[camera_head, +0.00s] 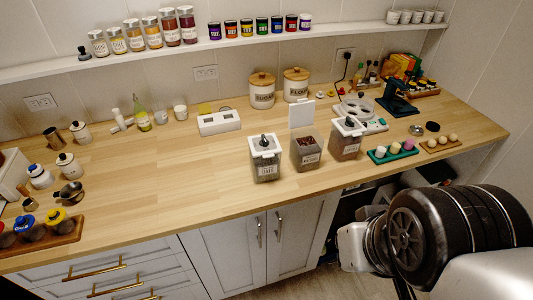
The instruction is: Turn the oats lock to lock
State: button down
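The oats container (265,168) is a clear square jar with a pale label that seems to read OATS, near the front edge of the counter. Its white lid (265,147) is down, with a dark knob or lock (264,140) on top. The lock's exact turn is too small to tell. My arm fills the lower right, in front of the counter and apart from the jar. My gripper's fingers do not show.
Right of the oats stand a jar with its white lid raised (309,155) and another lidded jar (346,140). A white box (219,122) stands behind. Bare wooden counter (170,180) lies left of the oats. A shelf (150,63) runs above.

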aim_at(264, 142)
jog(key=i+l, duration=0.15)
jog(key=i, duration=0.25)
jog(key=i+l, duration=0.2)
jog(key=i, duration=0.15)
jog(key=i+l+u, duration=0.1)
jog(key=i, duration=0.3)
